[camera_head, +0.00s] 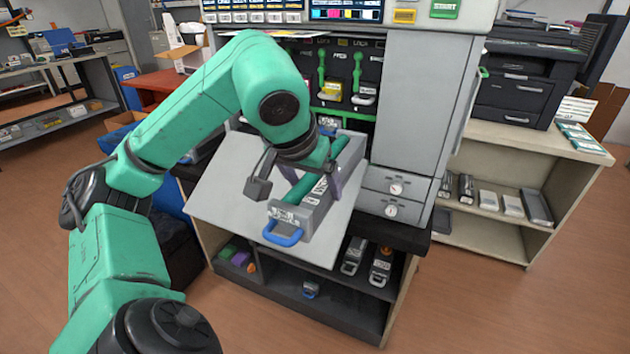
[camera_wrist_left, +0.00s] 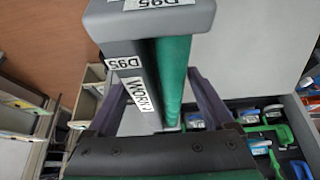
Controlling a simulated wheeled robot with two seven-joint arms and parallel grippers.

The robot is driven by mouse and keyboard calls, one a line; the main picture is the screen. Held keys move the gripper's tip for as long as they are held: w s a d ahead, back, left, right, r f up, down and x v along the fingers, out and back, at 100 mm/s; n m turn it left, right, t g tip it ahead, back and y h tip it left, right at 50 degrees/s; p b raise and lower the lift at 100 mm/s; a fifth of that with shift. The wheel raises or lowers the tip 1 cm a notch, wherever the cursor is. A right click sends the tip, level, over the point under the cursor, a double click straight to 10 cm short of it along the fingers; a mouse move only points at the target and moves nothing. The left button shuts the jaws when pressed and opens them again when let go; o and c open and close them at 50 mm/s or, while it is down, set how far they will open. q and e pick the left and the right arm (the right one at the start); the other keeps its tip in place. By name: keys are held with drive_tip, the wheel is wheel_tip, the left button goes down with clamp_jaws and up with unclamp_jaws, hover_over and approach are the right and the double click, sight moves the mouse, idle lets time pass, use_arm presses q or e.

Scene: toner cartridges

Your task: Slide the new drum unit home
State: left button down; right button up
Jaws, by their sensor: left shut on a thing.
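The drum unit is a long grey tray with a green roller and a blue loop handle (camera_head: 283,234). Its grey body (camera_head: 318,212) lies above the lowered door, with the far end towards the machine's open front. My left gripper (camera_head: 313,180) is shut across it, one purple finger on each side. In the left wrist view the drum unit (camera_wrist_left: 147,75) runs between the fingers, with D95 labels on its near end. The machine (camera_head: 420,110) stands open, showing cartridges and green levers inside. The arm hides part of the opening, so I cannot tell whether the far end is inside.
The grey lowered door (camera_head: 225,195) sticks out below the opening. An open shelf (camera_head: 330,308) with several cartridges is underneath. A printer (camera_head: 525,85) stands on a pale shelf unit (camera_head: 540,140) at right. The floor in front is clear.

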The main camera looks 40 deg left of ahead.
use_arm(q)
drive_tip(key=shift+w+a+r, duration=0.2)
drive_tip(key=shift+a, duration=0.1)
drive_tip(key=shift+w, duration=0.15)
drive_tip(key=shift+w+a+p, duration=0.2)
drive_tip(key=shift+w+p, duration=0.25)
drive_tip(key=w+p, duration=0.1)
drive_tip(key=w, duration=0.1)
drive_tip(key=w+a+f+p, duration=0.1)
drive_tip(key=w+p, duration=0.1)
drive_tip(key=w+a+p, duration=0.1)
drive_tip(key=w, duration=0.1)
drive_tip(key=shift+w+f, duration=0.1)
drive_tip(key=shift+f, duration=0.3)
drive_tip(key=shift+w+a+f+p, duration=0.25)
drive_tip(key=shift+w+f+p, duration=0.1)
drive_tip(key=shift+w+p, duration=0.1)
use_arm(e)
drive_tip(key=shift+w+a+r, duration=0.1)
drive_tip(key=shift+w+r, duration=0.05)
drive_tip(key=shift+r, duration=0.75)
drive_tip(key=shift+w+a+r, duration=0.1)
drive_tip(key=shift+w+r, duration=0.1)
drive_tip(key=shift+r, duration=0.65)
drive_tip(key=shift+w+a+r, duration=0.1)
drive_tip(key=shift+w+r, duration=0.05)
drive_tip(key=shift+r, duration=0.75)
use_arm(q)
drive_tip(key=shift+s+d+r, duration=0.1)
